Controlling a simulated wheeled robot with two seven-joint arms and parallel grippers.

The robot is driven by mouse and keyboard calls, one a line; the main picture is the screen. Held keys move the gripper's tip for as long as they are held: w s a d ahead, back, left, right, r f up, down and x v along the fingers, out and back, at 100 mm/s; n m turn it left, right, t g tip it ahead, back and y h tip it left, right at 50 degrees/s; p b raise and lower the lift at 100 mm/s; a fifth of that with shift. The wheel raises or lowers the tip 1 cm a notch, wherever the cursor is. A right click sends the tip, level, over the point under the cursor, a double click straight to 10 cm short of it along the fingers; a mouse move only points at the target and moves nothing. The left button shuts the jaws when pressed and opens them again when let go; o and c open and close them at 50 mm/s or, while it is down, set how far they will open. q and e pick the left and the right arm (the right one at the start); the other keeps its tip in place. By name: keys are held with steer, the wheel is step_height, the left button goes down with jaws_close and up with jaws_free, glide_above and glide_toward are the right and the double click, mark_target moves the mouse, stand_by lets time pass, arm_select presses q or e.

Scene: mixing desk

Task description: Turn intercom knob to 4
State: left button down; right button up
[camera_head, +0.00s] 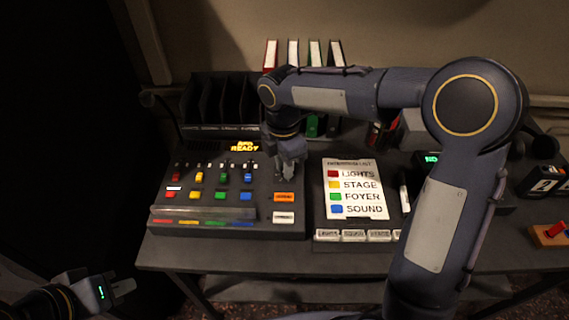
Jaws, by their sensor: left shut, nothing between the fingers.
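The mixing console (165,222) stands on the left part of the desk, with coloured faders and buttons. My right gripper (287,179) points down at the upper right of the console, above the orange button (284,197). Its fingers are small and dark here, and I cannot tell whether they are open or touching anything. I cannot make out the intercom knob; the gripper covers that patch of the panel. My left gripper (124,290) is at the lower left, in front of the desk, shut and empty.
A list card (354,216) naming lights, stage, foyer and sound lies right of the console. A black rack (202,100) and several binders (271,54) stand behind. My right arm crosses the desk and hides part of its right side. A number block (545,183) stands far right.

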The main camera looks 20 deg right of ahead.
jaws_close()
steer(key=shift+m, duration=0.4)
steer(key=m+p, duration=0.1)
steer(key=m, duration=0.1)
steer(key=shift+r+m, duration=0.15)
steer(key=shift+m, duration=0.15)
steer(key=m+p, duration=0.1)
steer(key=m, duration=0.2)
steer(key=shift+m, duration=0.3)
steer(key=m+p, duration=0.1)
steer(key=m, duration=0.2)
steer(key=shift+m+y, duration=0.3)
steer(key=shift+m, duration=0.1)
steer(key=m+p, duration=0.1)
steer(key=m, duration=1.1)
steer(key=shift+m+t+p, duration=0.3)
steer(key=shift+m+t, duration=0.1)
steer(key=shift+m, duration=0.3)
